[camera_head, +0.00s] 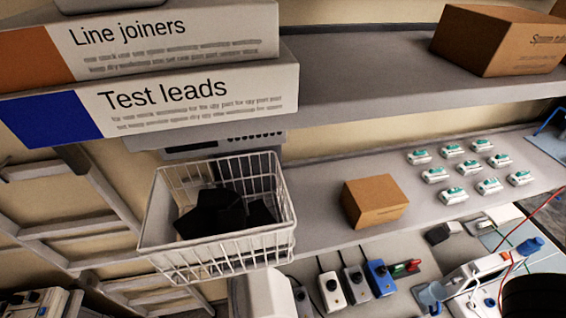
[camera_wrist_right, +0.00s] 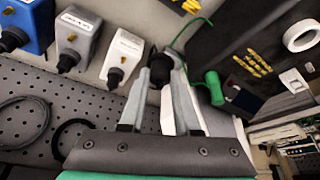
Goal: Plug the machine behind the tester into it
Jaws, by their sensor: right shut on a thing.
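My right gripper (camera_wrist_right: 160,72) shows in the right wrist view with its two grey fingers closed on a black piece that looks like a plug. A white strip or panel lies behind the fingers. In the head view, a white device (camera_head: 480,274) with a red lead and blue parts stands at the lower right; it may be the tester. A white box (camera_head: 331,290), a grey box (camera_head: 356,285) and a blue box (camera_head: 381,278), each with a black plug or knob, stand in a row left of it. I cannot tell which machine is behind the tester. My left gripper is not recognisable.
A white wire basket (camera_head: 170,255) with black items hangs at the left. A cardboard box (camera_head: 374,202) and several small white-and-green devices are on the middle shelf. In the wrist view, a green cylinder (camera_wrist_right: 214,88) with a green cable is right of the fingers, and black cables lie on a pegboard (camera_wrist_right: 80,105).

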